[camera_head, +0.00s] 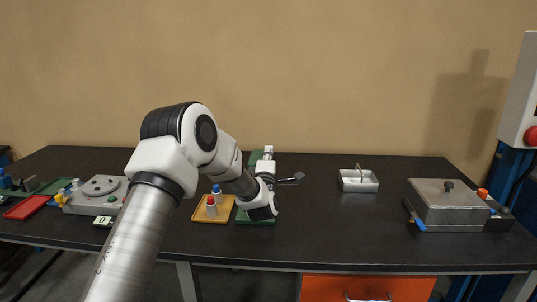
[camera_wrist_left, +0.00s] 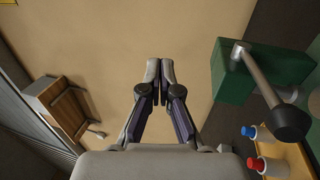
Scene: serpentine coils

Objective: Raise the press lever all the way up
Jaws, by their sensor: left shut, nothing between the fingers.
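The green press (camera_wrist_left: 232,82) fills the right of the left wrist view. Its grey lever (camera_wrist_left: 262,82) slants down across it and ends in a black knob (camera_wrist_left: 290,122). In the head view, my left arm hides most of the press; some of its green body (camera_head: 255,156) shows behind the wrist. My left gripper (camera_head: 299,177) points right, beside the press. In the left wrist view, the gripper (camera_wrist_left: 159,62) is shut and empty, apart from the lever and to the left of it. The lever's true height is hard to judge. My right gripper is not in view.
A yellow tray (camera_head: 199,218) with red- and blue-topped pieces lies left of the press. A grey box with dials (camera_head: 73,206) and a red tray (camera_head: 25,208) are farther left. A white bin (camera_head: 359,186) and a metal-lidded unit (camera_head: 445,210) stand right. The black table between is clear.

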